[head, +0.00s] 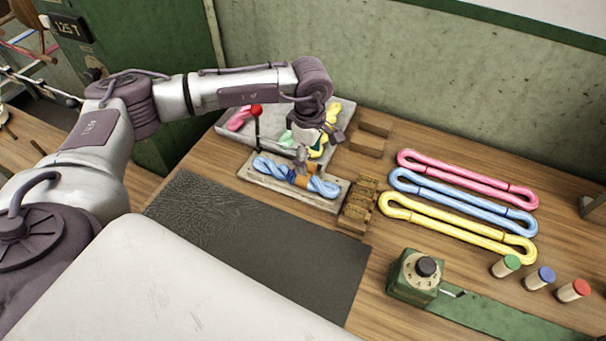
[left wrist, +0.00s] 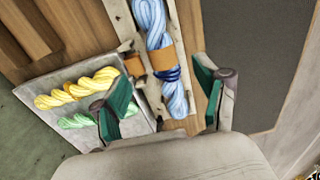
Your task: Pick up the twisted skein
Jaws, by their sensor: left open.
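The blue twisted skein (head: 322,188) lies on a pale wooden fixture (head: 337,203) with an orange band around its middle. It also shows in the left wrist view (left wrist: 151,17), running between my fingers, with the orange band and a dark blue tie visible. My left gripper (head: 303,160) is open above the skein and hides part of it in the head view. In the left wrist view the two green-padded fingers of the left gripper (left wrist: 162,75) stand on either side of the skein, apart from each other. Contact cannot be told. My right gripper is not in view.
A grey tray (head: 343,108) with pink, green and yellow twisted skeins stands behind the fixture. A red-knobbed lever (head: 256,110) rises beside it. Pink (head: 465,178), blue and yellow loops lie right. A green dial device (head: 415,276) is in front. A dark mat (head: 260,245) is clear.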

